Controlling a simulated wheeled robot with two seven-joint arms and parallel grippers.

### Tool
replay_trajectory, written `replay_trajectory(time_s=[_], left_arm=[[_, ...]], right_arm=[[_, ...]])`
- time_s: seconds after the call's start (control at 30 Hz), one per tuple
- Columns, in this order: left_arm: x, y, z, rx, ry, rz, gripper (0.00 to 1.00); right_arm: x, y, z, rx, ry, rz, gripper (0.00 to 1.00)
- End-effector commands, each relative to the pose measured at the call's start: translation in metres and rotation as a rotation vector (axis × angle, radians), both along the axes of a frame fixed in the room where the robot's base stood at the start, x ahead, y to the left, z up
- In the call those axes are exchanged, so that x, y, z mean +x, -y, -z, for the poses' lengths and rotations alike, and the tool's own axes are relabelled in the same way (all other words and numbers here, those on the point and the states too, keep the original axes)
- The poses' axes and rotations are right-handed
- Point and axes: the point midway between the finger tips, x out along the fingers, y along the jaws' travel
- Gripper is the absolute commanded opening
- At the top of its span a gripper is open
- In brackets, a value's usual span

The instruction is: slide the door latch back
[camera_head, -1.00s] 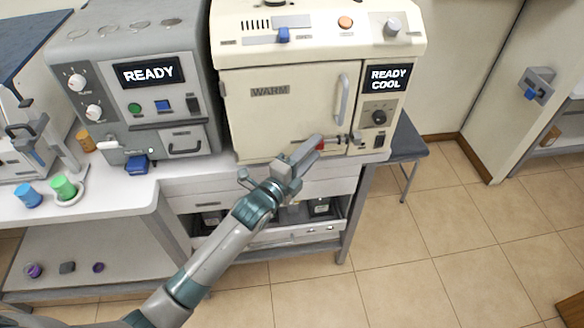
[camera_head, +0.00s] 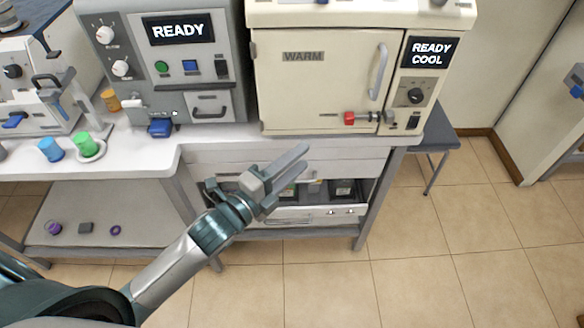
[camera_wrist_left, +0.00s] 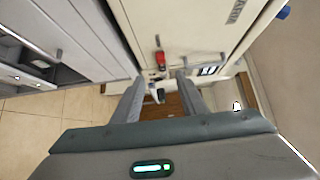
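The cream oven's door (camera_head: 310,85), labelled WARM, is closed, with a tall grey handle (camera_head: 378,72) at its right. The door latch (camera_head: 366,117) lies horizontally across the door's lower right edge. Its red knob (camera_head: 349,118) is at the left end, on the door side, and a metal catch (camera_head: 389,117) is at the right on the frame. My left gripper (camera_head: 303,156) is below and left of the latch, apart from it, fingers spread and empty. In the left wrist view the red knob (camera_wrist_left: 160,59) shows just beyond the gap between the fingertips (camera_wrist_left: 160,84). My right gripper is out of view.
The oven's panel reads READY COOL (camera_head: 430,52). A grey machine (camera_head: 190,75) reading READY stands left of the oven. Blue and green cups (camera_head: 51,149) stand on the white bench (camera_head: 140,150). A grey stool (camera_head: 440,140) is at the right.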

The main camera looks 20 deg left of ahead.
Motion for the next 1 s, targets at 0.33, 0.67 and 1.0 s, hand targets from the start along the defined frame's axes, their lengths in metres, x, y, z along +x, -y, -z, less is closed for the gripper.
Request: replay_trajectory(time_s=[0.33, 0.67, 1.0], left_arm=[[-0.014, -0.007, -0.001, 0.000, 0.001, 0.000, 0.39], [-0.013, -0.007, -0.001, 0.000, 0.001, 0.000, 0.39], [-0.005, -0.014, 0.029, -0.025, -0.064, -0.026, 0.39]], right_arm=[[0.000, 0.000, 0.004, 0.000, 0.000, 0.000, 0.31], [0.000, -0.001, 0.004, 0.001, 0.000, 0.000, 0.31], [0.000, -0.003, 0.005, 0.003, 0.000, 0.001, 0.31]])
